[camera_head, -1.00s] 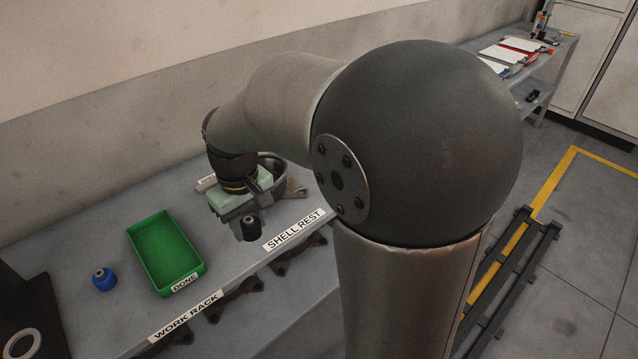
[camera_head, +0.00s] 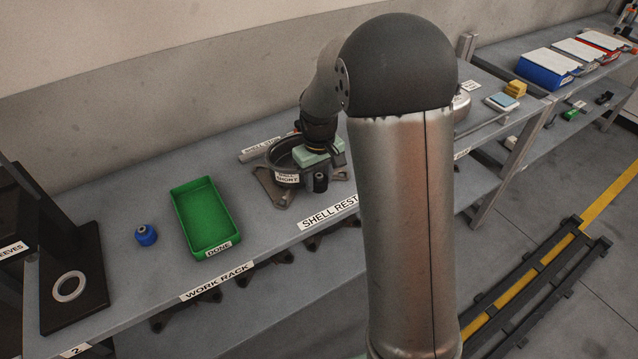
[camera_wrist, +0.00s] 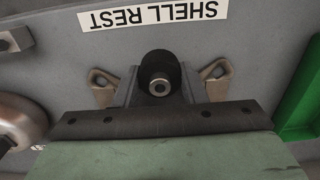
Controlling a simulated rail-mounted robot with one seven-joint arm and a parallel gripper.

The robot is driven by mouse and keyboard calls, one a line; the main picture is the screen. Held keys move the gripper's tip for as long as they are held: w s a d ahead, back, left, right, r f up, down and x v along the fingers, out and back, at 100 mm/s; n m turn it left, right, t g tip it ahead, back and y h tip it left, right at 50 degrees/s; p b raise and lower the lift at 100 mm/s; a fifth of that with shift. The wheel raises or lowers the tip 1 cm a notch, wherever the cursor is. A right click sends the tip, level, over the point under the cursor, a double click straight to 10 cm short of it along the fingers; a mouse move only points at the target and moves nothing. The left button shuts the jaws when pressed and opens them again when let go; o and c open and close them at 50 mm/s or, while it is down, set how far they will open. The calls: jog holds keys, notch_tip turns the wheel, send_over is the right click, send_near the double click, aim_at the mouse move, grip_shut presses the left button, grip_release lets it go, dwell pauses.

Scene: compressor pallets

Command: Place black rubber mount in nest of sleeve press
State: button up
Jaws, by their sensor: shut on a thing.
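The black rubber mount (camera_wrist: 160,75) is a dark short cylinder with a bright metal centre. My gripper (camera_wrist: 159,88) is shut on it, one finger on each side. In the head view, the mount (camera_head: 320,182) hangs below my gripper, in front of the round shell (camera_head: 283,160) at the shell rest. A dark stand with a pale ring (camera_head: 70,286) on its base is at the far left. It looks like the sleeve press, its ring perhaps the nest, well away from my gripper. The stand's upper part is cut off by the frame edge.
A green DONE tray (camera_head: 235,229) and a blue mount (camera_head: 146,236) lie between the stand and the shell. Bench front holds WORK RACK and SHELL REST labels, with dark brackets below. My arm hides part of the bench at the right. Bench around the blue mount is clear.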

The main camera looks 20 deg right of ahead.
aim_at(319, 196)
jog(key=shift+w+d+f, duration=0.15)
jog(key=shift+w+f, duration=0.2)
jog(key=shift+f, duration=0.05)
jog(key=shift+w+f, duration=0.15)
jog(key=shift+f, duration=1.7)
jog(key=o, duration=1)
notch_tip(319, 196, up, 12)
jog(key=shift+f, duration=0.15)
jog(key=shift+m, duration=0.6)
jog(key=s+r, duration=0.1)
jog(key=s, duration=0.2)
jog(key=s+r, duration=0.1)
jog(key=s, duration=0.7)
jog(key=shift+a+r, duration=0.4)
jog(key=shift+o, duration=0.3)
jog(key=s+f+m, duration=0.2)
jog(key=s+f, duration=0.1)
jog(key=s, duration=1.3)
jog(key=shift+a, duration=0.35)
